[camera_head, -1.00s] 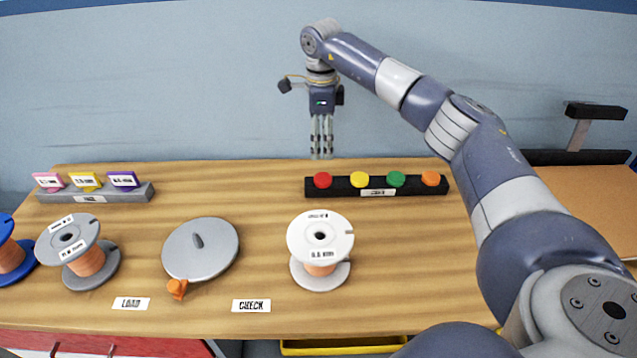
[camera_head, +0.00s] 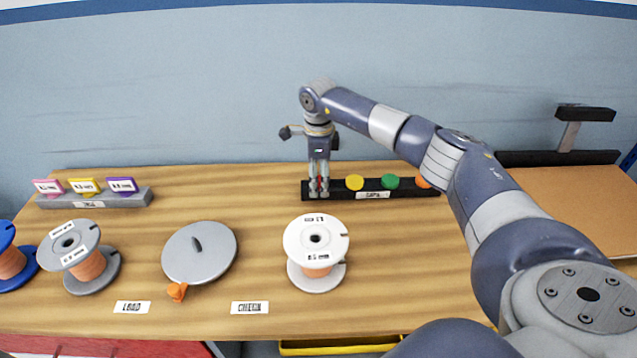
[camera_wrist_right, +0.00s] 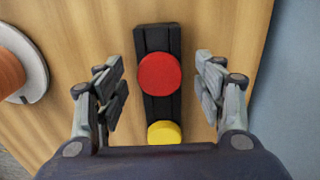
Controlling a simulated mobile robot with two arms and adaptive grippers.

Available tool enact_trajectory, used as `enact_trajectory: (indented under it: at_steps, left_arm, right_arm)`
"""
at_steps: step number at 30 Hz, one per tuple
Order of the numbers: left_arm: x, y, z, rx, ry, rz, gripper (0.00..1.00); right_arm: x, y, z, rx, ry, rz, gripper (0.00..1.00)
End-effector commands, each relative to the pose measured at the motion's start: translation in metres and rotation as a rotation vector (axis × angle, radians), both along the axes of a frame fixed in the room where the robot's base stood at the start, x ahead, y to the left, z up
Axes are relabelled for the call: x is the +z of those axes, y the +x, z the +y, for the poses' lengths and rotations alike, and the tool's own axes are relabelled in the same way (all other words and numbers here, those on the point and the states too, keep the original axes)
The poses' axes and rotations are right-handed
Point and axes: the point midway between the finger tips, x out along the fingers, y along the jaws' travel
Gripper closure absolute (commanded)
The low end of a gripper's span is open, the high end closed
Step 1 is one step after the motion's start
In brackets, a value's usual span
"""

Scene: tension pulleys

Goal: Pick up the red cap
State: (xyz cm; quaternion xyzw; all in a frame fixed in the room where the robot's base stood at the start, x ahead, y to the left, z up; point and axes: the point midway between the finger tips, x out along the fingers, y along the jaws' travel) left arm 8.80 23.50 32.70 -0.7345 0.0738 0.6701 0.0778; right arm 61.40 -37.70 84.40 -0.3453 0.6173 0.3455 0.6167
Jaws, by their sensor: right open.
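The red cap (camera_wrist_right: 159,74) sits at the end of a black rack (camera_wrist_right: 155,37) on the table. In the right wrist view it lies between the two spread fingers of my right gripper (camera_wrist_right: 160,85), with a gap on each side. In the head view my right gripper (camera_head: 319,190) points down at the left end of the black rack (camera_head: 340,196). Its fingers hide most of the red cap (camera_head: 320,182) there. My right gripper is open and empty. My left gripper is not in view.
Beside the red cap are a yellow cap (camera_head: 355,182), a green cap (camera_head: 391,182) and an orange cap (camera_head: 423,182). A white spool (camera_head: 316,238) stands in front. A grey disc (camera_head: 200,252), more spools and a grey rack (camera_head: 95,201) are to the left.

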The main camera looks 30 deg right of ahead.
Motion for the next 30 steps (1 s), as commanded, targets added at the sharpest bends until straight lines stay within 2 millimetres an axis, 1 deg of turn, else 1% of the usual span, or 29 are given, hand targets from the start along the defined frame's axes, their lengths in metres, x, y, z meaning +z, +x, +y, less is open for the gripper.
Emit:
enact_trajectory:
  at_steps: [1, 2, 3, 7, 17, 20, 23, 30]
  left_arm:
    - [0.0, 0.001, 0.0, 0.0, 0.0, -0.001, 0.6]
    - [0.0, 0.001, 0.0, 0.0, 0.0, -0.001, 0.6]
    - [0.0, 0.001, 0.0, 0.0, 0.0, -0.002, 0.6]
    - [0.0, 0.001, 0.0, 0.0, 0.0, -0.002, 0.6]
    - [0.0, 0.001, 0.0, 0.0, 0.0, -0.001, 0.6]
    - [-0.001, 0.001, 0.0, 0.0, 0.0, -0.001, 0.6]
    - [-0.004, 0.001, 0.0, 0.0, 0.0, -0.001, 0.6]
    - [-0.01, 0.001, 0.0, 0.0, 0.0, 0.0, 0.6]
  right_arm:
    - [0.0, 0.0, 0.0, 0.0, 0.0, 0.0, 0.37]
    - [0.0, 0.0, 0.0, 0.0, 0.0, 0.0, 0.39]
    - [0.0, 0.0, 0.0, 0.0, 0.0, 0.0, 0.48]
    - [0.0, 0.0, 0.0, 0.0, 0.0, 0.0, 0.77]
    - [0.001, 0.0, 0.0, 0.0, 0.0, 0.0, 0.78]
    - [0.007, 0.001, 0.0, 0.001, 0.0, -0.002, 0.78]
    - [0.021, 0.001, -0.001, 0.0, 0.0, -0.004, 0.78]
    - [0.07, 0.001, 0.0, 0.0, 0.0, -0.004, 0.78]
